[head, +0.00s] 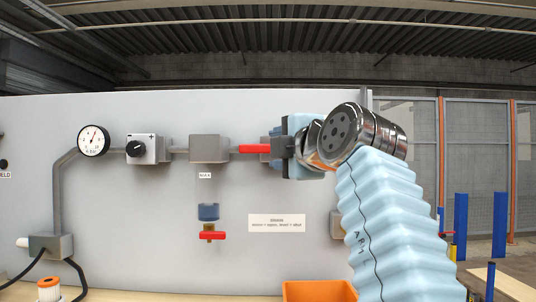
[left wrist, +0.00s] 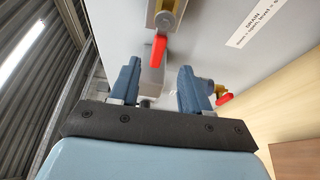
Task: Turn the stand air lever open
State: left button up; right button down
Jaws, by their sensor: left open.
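The red lever (head: 254,149) lies level on the pipe line of the grey panel, its free end pointing left. In the left wrist view the red lever (left wrist: 158,50) sits on a grey valve body with a brass-coloured hub (left wrist: 167,20). My left gripper (head: 276,146) is at the lever's right end, in front of the valve, and hides most of that valve in the head view. Its two blue fingers (left wrist: 159,68) are apart, with the lever showing in the gap between them. I cannot tell whether they touch it. My right gripper is not in view.
A second red lever (head: 212,236) hangs below the grey box (head: 209,149), with a drain label (head: 277,223) to its right. A gauge (head: 93,140) and a regulator knob box (head: 148,149) are farther left. An orange bin (head: 319,291) stands below.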

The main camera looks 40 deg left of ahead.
pick_arm(q)
jog(key=shift+v, duration=2.2)
